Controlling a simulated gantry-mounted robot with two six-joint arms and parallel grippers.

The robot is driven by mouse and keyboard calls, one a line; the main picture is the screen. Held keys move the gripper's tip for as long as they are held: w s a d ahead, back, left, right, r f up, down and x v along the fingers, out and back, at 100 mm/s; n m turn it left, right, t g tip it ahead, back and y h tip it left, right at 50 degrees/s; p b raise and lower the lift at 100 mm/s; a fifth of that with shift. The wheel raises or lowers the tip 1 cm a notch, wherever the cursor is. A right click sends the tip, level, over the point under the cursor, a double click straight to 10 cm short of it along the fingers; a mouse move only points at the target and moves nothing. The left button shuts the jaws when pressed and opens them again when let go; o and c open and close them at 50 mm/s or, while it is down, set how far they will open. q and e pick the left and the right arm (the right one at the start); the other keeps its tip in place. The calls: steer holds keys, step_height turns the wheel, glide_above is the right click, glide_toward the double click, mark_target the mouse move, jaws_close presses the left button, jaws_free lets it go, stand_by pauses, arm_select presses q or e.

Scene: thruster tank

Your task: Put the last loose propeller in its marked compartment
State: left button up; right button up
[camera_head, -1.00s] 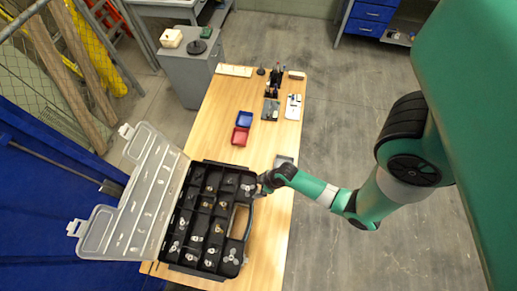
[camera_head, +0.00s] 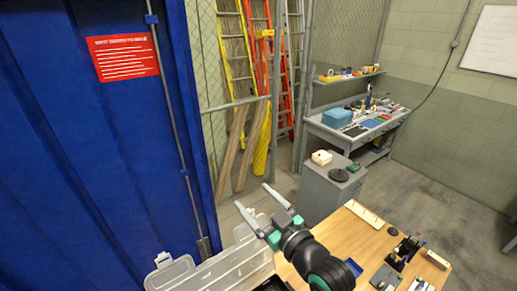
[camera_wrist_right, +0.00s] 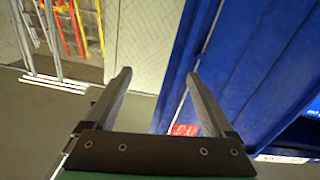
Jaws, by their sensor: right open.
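My right gripper (camera_head: 251,196) is raised in the air, its two fingers spread and nothing between them. The right wrist view also shows it open and empty (camera_wrist_right: 158,75). Below it, at the bottom edge of the head view, is part of the clear open lid (camera_head: 222,272) of the compartment case. Only a sliver of the black case shows beside my arm; its compartments are out of view. No propeller is visible in either current view. My left gripper is not in view.
The wooden table (camera_head: 335,238) carries small tools and trays on its right part. A grey cabinet (camera_head: 325,195) stands behind it. A blue wall panel (camera_head: 90,170) is on the left, with a mesh fence and ladders (camera_head: 235,50) behind.

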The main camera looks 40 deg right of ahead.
steer(key=s+a+r+t+y, duration=0.1)
steer(key=s+a+r+t, duration=0.2)
steer(key=r, duration=0.8)
steer(key=s+a+r+t+y, duration=0.1)
steer(key=s+a+r+t, duration=0.2)
steer(key=r, duration=0.9)
steer(key=s+a+r+t+y+p, duration=0.1)
steer(key=s+a+r, duration=0.4)
steer(key=r, duration=0.6)
steer(key=s+t+y, duration=0.1)
steer(key=t, duration=0.1)
steer(key=shift+s+r+n+t, duration=0.15)
steer(key=shift+s+n+t, duration=0.15)
steer(key=shift+s, duration=0.05)
